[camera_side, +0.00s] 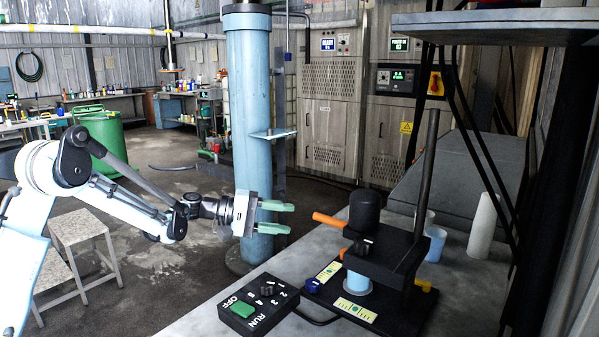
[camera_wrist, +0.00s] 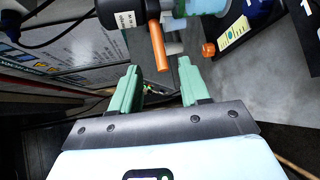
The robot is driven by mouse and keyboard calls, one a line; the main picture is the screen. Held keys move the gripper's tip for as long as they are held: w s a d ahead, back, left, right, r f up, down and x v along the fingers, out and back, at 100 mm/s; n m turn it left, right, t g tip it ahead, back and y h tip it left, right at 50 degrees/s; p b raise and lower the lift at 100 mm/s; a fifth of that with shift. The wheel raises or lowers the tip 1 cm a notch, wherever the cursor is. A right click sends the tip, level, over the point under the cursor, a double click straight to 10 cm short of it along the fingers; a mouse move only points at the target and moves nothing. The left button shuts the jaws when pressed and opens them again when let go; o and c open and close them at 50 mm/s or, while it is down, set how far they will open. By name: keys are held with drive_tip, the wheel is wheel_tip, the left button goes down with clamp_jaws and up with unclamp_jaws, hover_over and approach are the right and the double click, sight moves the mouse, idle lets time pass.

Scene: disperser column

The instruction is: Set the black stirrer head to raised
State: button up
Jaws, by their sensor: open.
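The black stirrer head (camera_side: 375,250) sits in the lower part of its black upright post (camera_side: 425,165), close above a pale blue cup (camera_side: 357,284). A black motor cylinder (camera_side: 364,209) stands on top of the head. An orange handle (camera_side: 328,220) sticks out of its left side. In the wrist view the handle (camera_wrist: 158,46) lies ahead of the gap between my fingers, with the dark head (camera_wrist: 118,14) beyond. My gripper (camera_side: 289,217) is open and empty, left of the handle and apart from it. Its green fingers also show in the wrist view (camera_wrist: 160,66).
The base plate (camera_side: 398,318) carries a blue knob and yellow labels. White and blue cups and a white roll (camera_side: 482,228) stand behind right. A blue pillar (camera_side: 250,110) rises behind my gripper.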

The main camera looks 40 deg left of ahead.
sight(324, 220)
drive_tip(key=shift+n+t, duration=0.3)
drive_tip(key=x, duration=1.2)
drive_tip(key=shift+w+a+f, duration=0.15)
drive_tip(key=shift+w+a, duration=0.1)
drive_tip(key=shift+a, duration=0.1)
clamp_jaws()
